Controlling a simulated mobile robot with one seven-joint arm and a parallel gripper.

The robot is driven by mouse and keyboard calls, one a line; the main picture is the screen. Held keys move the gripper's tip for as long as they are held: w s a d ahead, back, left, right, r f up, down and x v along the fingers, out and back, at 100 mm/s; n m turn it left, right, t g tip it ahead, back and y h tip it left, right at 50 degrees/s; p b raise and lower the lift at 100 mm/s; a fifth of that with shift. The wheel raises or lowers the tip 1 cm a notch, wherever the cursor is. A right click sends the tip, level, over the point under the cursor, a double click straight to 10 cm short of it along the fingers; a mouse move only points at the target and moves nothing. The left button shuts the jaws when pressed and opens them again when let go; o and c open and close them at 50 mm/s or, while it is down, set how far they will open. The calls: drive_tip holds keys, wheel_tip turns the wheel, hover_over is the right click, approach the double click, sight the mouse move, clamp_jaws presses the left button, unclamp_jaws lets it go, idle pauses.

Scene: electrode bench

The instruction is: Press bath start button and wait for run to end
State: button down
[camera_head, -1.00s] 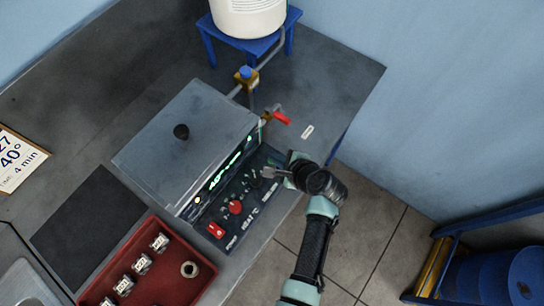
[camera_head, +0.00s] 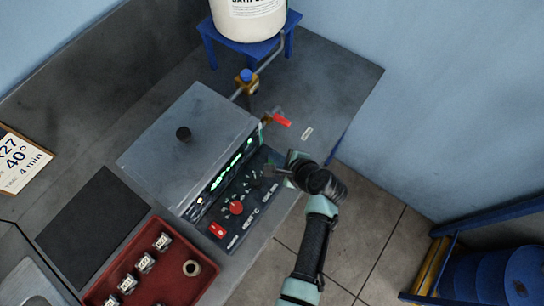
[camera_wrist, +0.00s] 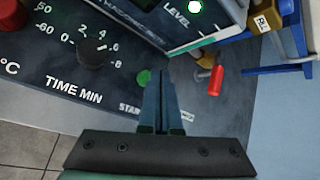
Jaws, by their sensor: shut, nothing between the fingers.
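The bath (camera_head: 185,141) is a grey box with a closed lid and black knob. Its front panel carries a lit green display, a red rocker switch (camera_head: 217,230), a red knob (camera_head: 236,207) and small dials. In the wrist view, a green button (camera_wrist: 143,77) sits above the partly covered "START" label, right of the black time dial (camera_wrist: 95,53). My gripper (camera_head: 268,170) is shut and empty over the right end of the panel. In the wrist view its fingertips (camera_wrist: 160,76) appear just right of the green button; I cannot tell whether they touch the panel.
A red-handled valve (camera_head: 281,121) and pipe stand just beyond the panel; the red handle also shows in the wrist view (camera_wrist: 215,80). A white tank (camera_head: 249,18) rests on a blue stand. A red tray (camera_head: 205,270) with several metal pieces lies front left.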

wheel_tip(320, 180, up, 5)
drive_tip(key=p, duration=0.5)
idle(0.4)
idle(0.5)
